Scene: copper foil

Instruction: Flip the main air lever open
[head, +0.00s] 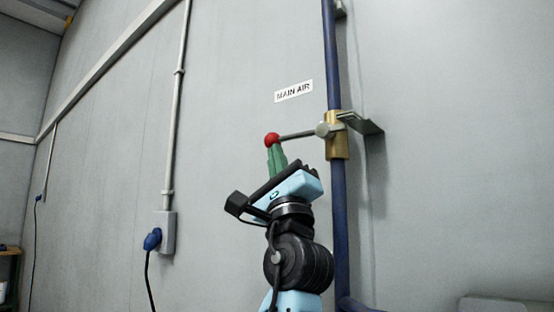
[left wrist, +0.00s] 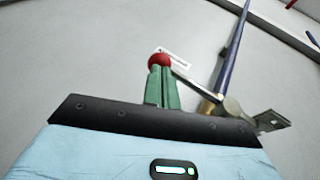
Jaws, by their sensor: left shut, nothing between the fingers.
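The main air lever (head: 297,135) is a grey rod that sticks out roughly level to the left from a brass valve (head: 338,136) on a blue vertical pipe. A red ball knob (head: 272,139) caps its free end. My left gripper (head: 275,150) points up with its green fingers shut and empty, tips right at the underside of the knob. The left wrist view shows the red knob (left wrist: 160,61) at the tips of the closed fingers (left wrist: 161,72); whether they touch I cannot tell. My right gripper is in neither view.
A "MAIN AIR" label (head: 293,91) is on the grey wall above the lever. The blue pipe (head: 334,60) runs vertically, with a metal bracket (head: 361,123) right of the valve. A socket box (head: 167,232) with a blue plug is at left. The wall around the knob is clear.

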